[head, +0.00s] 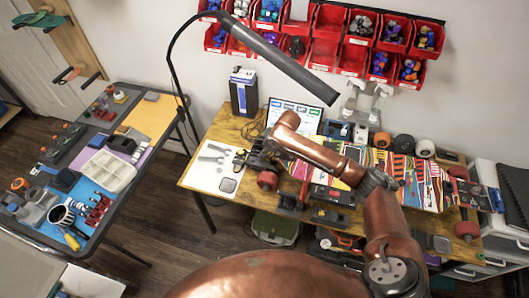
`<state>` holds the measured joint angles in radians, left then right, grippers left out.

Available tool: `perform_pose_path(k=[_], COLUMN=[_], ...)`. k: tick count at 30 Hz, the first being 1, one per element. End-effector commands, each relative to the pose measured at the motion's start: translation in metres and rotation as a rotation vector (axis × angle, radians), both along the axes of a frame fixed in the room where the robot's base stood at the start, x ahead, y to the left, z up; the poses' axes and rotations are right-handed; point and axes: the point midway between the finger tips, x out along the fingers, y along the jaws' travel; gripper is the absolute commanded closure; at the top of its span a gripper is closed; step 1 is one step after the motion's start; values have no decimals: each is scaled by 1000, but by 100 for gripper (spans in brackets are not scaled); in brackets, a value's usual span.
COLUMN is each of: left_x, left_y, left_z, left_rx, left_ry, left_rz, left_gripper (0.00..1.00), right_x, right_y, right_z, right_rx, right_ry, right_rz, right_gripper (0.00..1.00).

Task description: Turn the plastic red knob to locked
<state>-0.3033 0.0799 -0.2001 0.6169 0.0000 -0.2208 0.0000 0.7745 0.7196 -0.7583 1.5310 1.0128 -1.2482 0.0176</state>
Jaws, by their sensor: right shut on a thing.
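My right arm, copper coloured, reaches in from the bottom right and bends over the workbench. Its dark gripper (257,161) is low at the left end of the striped skateboard deck (420,182). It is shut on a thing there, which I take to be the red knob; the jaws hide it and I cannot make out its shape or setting. My left gripper is not in view.
A white sheet with tools (213,167) lies left of the gripper. Black holders (330,216) stand along the bench's front edge. A second table (100,165) stands at left, with free floor between.

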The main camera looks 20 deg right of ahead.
Motion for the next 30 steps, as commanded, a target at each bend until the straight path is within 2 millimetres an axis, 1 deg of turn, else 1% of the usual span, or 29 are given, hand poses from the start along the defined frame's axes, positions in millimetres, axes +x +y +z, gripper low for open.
perform_pose_path(k=[5,8,11,17,21,30], left_x=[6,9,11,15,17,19], left_y=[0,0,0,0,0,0], left_z=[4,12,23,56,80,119], left_rx=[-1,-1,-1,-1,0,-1], left_ry=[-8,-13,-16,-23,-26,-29], left_rz=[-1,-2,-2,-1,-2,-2], left_gripper=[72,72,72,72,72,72], right_x=[0,-1,-2,-3,-3,-4], right_y=[1,2,1,4,6,9], right_z=[1,2,4,6,7,4], right_rx=[1,1,1,3,2,4], right_ry=[1,1,2,4,3,5], right_rz=[-13,-38,-84,-226,-354,-642], right_gripper=[100,100,100,100,100,100])
